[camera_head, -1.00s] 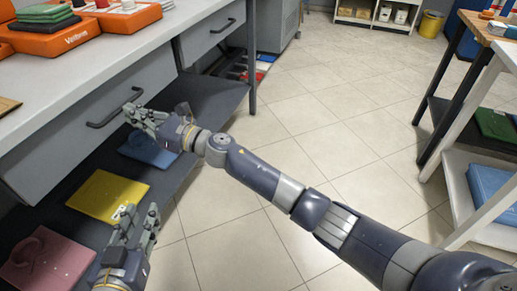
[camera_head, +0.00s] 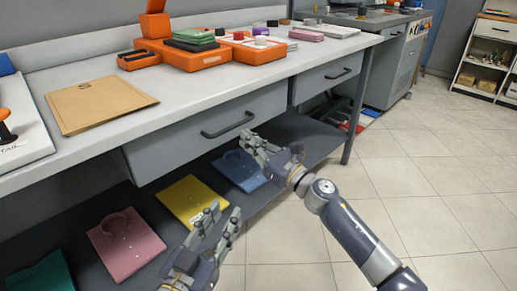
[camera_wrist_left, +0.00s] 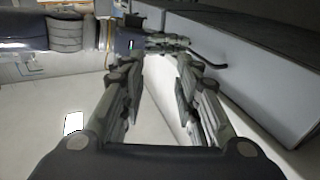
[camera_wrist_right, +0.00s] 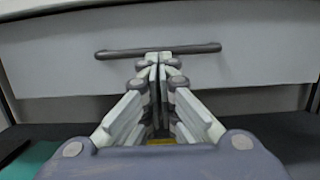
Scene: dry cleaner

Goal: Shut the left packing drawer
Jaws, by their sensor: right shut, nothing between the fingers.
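The left packing drawer (camera_head: 205,138) is a grey front with a dark bar handle (camera_head: 228,125) under the white bench top. Its front looks about level with the right drawer; I cannot tell whether a small gap remains. My right gripper (camera_head: 251,144) is just below and in front of the handle. In the right wrist view its fingers (camera_wrist_right: 154,75) are together and empty, with the handle (camera_wrist_right: 185,50) crossing behind the tips. My left gripper (camera_head: 222,217) is lower and nearer, fingers apart and empty, also in the left wrist view (camera_wrist_left: 160,65).
The right drawer (camera_head: 325,80) sits under the bench top (camera_head: 190,95). A lower shelf holds pink (camera_head: 126,245), yellow (camera_head: 193,200) and blue (camera_head: 240,170) folded items. Orange boxes (camera_head: 190,58) and a brown envelope (camera_head: 98,104) lie on top. Tiled floor (camera_head: 450,220) is open at right.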

